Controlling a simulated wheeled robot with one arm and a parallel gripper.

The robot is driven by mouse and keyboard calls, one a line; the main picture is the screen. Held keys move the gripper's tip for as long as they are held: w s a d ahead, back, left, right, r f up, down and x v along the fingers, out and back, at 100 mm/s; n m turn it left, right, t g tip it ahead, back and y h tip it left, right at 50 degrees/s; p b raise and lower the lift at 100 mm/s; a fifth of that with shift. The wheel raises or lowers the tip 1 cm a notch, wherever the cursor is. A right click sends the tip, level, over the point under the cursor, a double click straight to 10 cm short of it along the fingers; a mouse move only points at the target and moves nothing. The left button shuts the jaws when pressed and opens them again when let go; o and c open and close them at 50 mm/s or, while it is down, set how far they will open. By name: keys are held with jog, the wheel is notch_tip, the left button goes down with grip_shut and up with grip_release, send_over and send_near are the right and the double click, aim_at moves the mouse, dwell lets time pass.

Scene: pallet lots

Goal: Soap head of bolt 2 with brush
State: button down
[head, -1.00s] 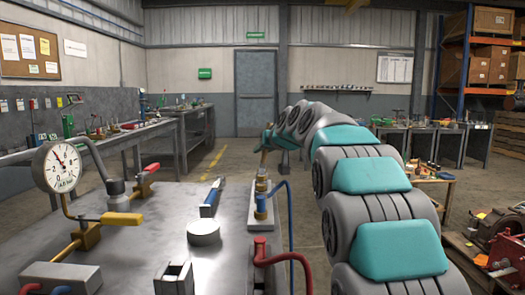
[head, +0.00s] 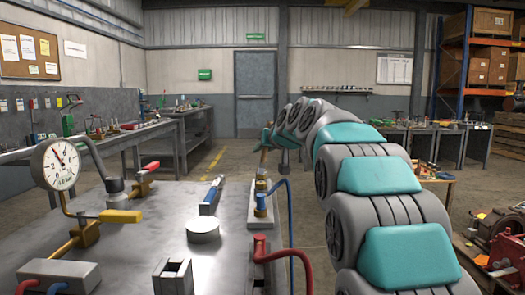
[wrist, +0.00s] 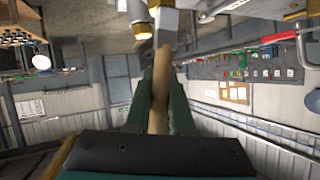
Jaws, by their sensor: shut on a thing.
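In the wrist view my gripper (wrist: 160,92) is shut on the wooden handle of the brush (wrist: 157,115). The handle runs between the two dark green fingers. The brush's far end reaches a pale metal fitting (wrist: 166,22) at the top; I cannot tell whether they touch. In the head view my gripper (head: 266,138) is small, beyond the bench, with the tan brush (head: 263,160) pointing down above a brass fitting (head: 261,185) on a pale plate. The bristles are not clear. I cannot tell which bolt head is bolt 2.
A blue hose stands close by the brass fitting. My arm fills the right side.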

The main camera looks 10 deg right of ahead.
dwell(0.4)
jog(key=shift+w, duration=0.3)
jog(key=shift+d, duration=0.1)
jog(key=shift+w, duration=0.35)
jog(key=shift+s, duration=0.1)
dwell(0.3)
jog(key=shift+s, duration=0.3)
jog(key=shift+s, duration=0.1)
jog(key=shift+s+b, duration=0.3)
jog(key=shift+b, duration=0.05)
